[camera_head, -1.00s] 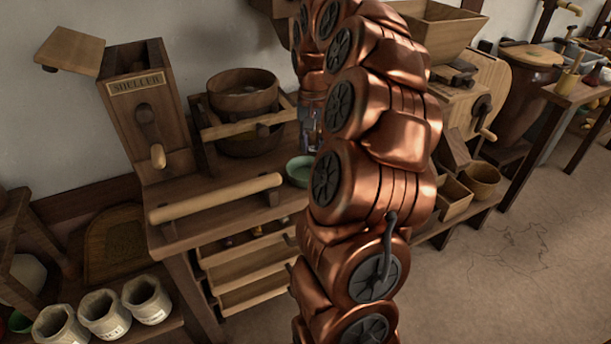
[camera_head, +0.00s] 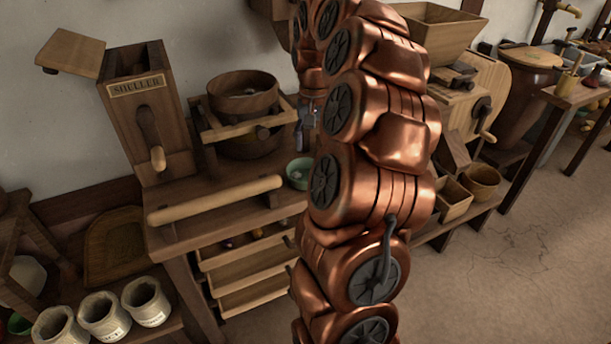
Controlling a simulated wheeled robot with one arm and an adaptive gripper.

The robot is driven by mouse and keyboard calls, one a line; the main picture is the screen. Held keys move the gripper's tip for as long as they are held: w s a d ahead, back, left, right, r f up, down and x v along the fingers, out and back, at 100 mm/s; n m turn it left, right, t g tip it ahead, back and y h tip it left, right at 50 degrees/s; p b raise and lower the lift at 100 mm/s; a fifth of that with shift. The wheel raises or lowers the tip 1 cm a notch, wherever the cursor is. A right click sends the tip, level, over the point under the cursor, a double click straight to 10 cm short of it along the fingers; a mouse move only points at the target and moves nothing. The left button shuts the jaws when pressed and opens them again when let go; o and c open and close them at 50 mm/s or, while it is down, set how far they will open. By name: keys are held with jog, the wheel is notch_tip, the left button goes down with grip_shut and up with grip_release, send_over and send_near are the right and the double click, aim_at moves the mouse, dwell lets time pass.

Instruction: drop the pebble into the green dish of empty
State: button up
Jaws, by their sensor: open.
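The small green dish (camera_head: 299,172) stands on the right part of the wooden bench, beside my arm, which hides its right edge. A small greyish shape seems to show inside it; it is too small to tell whether this is the pebble. My gripper (camera_head: 307,128) is mostly behind my copper arm, above and behind the dish and apart from it. Its jaws are open, and I see nothing held in them. I cannot make out the pebble anywhere else.
The wooden sheller (camera_head: 148,110) and a round sieve on a rack (camera_head: 243,95) stand left of the dish. A long wooden roller (camera_head: 215,200) runs along the bench's front. Several labelled sacks (camera_head: 103,315) stand at lower left. The floor (camera_head: 520,270) at right is clear.

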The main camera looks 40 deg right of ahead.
notch_tip(320, 180, up, 11)
dwell(0.6)
dwell(0.5)
jog(key=s+a+f+n+g, duration=0.1)
jog(key=s+a+f+n, duration=0.15)
jog(key=a, duration=0.85)
jog(key=s+a+f+n, duration=0.2)
jog(key=a+f+n, duration=0.15)
jog(key=a, duration=0.65)
jog(key=s+a+f+n+g, duration=0.1)
jog(key=s+a+f, duration=0.3)
jog(key=s, duration=0.2)
jog(key=s+a+f+n, duration=0.2)
jog(key=s+a+f, duration=0.15)
jog(key=s, duration=0.35)
jog(key=s+a+f+n+g, duration=0.1)
jog(key=s+a+f, duration=0.25)
jog(key=s, duration=0.25)
notch_tip(320, 180, up, 20)
jog(key=t+p, duration=0.1)
jog(key=p, duration=1.8)
jog(key=shift+a+r, duration=0.15)
jog(key=shift+a, duration=0.05)
jog(key=shift+s+d, duration=0.1)
